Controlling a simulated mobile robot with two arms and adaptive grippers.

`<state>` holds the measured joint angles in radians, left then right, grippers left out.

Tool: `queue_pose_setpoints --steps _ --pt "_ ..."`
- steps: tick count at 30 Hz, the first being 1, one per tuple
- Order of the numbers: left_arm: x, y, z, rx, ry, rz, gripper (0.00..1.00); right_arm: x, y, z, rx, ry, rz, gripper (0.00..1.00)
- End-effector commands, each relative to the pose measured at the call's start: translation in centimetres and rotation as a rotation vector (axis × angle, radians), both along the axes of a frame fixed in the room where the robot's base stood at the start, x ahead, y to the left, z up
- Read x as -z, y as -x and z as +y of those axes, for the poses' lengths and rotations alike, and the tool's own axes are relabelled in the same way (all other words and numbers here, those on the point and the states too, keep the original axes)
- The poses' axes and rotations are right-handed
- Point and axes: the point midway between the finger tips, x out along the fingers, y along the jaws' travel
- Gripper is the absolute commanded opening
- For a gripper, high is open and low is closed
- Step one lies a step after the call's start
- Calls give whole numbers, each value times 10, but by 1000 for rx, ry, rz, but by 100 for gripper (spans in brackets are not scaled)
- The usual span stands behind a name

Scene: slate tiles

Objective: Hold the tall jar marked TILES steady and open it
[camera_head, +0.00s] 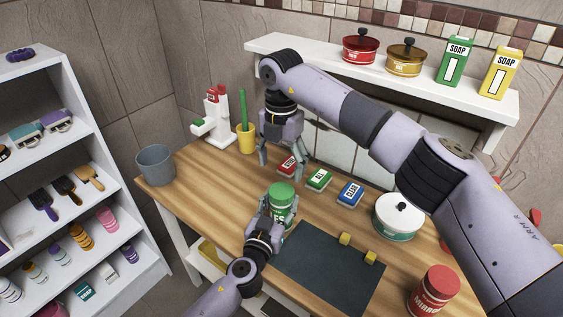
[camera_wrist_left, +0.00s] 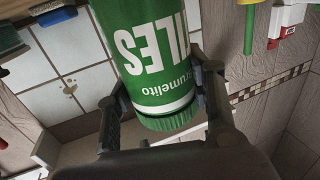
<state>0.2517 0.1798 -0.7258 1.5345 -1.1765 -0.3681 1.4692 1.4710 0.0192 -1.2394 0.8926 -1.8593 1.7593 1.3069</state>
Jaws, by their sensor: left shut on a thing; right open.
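The tall green jar marked TILES (camera_head: 283,203) stands near the middle of the wooden table, at the back left corner of the dark mat. Its green lid (camera_head: 281,188) is on. My left gripper (camera_head: 272,214) is shut on the jar from the front. In the left wrist view the jar (camera_wrist_left: 150,60) appears upside down between the two fingers, with the ridged lid (camera_wrist_left: 172,121) at the lower end and part of the marking showing. My right gripper (camera_head: 283,162) is open and empty, pointing down behind the jar and apart from it.
Red (camera_head: 288,166), green (camera_head: 319,179) and blue (camera_head: 350,193) boxes lie behind and right of the jar. A white pot (camera_head: 397,217), a red jar (camera_head: 434,290) and two yellow cubes are further right. A dark mat (camera_head: 325,275) lies in front. A yellow cup (camera_head: 246,138) stands back left.

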Motion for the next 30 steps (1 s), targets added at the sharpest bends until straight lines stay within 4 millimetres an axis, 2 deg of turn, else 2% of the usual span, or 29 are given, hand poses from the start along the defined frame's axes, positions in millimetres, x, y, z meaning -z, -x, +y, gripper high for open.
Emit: queue_pose_setpoints --steps 12,18,26,30 --pt "1 0 0 0 0 1 0 0 0 0 823 0 1 69" --pt "1 0 0 0 0 1 0 0 0 0 1141 -1 2 69" --pt "1 0 0 0 0 1 0 2 0 0 1321 0 3 69" --pt "1 0 0 0 0 1 0 16 0 0 1332 1 4 69"
